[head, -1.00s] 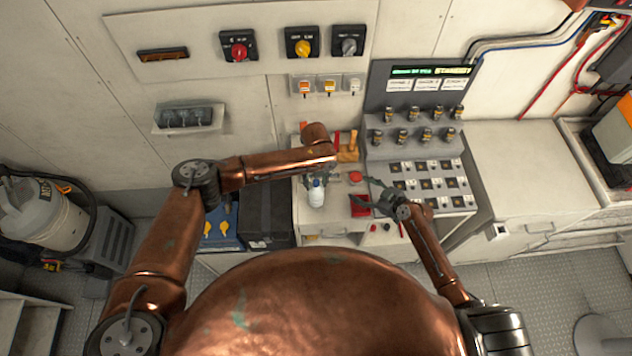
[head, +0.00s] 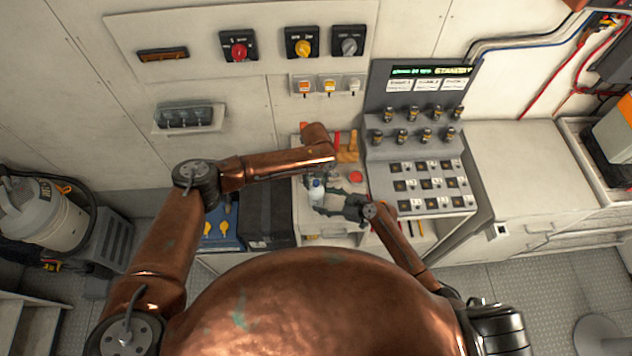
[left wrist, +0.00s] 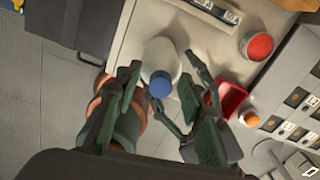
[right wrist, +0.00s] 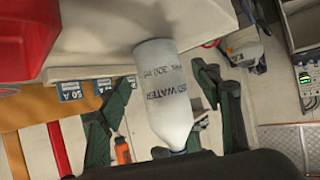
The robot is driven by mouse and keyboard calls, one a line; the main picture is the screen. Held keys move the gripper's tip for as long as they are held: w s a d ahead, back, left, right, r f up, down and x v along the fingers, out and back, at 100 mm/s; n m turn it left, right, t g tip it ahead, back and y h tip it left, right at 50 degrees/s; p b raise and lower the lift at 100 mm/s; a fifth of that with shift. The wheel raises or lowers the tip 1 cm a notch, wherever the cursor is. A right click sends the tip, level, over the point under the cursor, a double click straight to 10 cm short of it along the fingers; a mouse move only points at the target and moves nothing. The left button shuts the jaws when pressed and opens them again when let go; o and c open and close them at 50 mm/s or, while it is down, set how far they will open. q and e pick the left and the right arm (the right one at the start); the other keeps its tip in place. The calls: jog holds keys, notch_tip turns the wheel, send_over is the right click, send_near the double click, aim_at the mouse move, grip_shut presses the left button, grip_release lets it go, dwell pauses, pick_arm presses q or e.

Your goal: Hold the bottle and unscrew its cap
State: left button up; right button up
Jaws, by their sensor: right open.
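A white bottle (head: 316,191) with a blue cap stands on the counter (head: 303,222). In the left wrist view the bottle (left wrist: 161,58) and its cap (left wrist: 160,84) show between the fingers of my left gripper (left wrist: 162,75), which is open above it with gaps on both sides. In the right wrist view the bottle (right wrist: 163,95) appears cap-down, with printed water lettering. My right gripper (right wrist: 165,100) is open, its fingers on either side of the bottle; I see no clear contact. The cap (right wrist: 178,152) is partly hidden by my gripper body there.
A red button (head: 355,176) and a sloped control panel (head: 415,150) stand right of the bottle. A red tray (left wrist: 232,98) lies near the bottle. A black case (head: 268,212) is to the left. Free counter (head: 520,165) lies at the far right.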

aim_at(318, 198)
jog(key=shift+x, duration=1.7)
jog(key=shift+c, duration=0.6)
jog(key=c, duration=0.9)
jog(key=shift+o, duration=0.2)
pick_arm(q)
jog(key=shift+c, duration=0.7)
grip_shut()
jog(key=shift+o, duration=1.5)
grip_release()
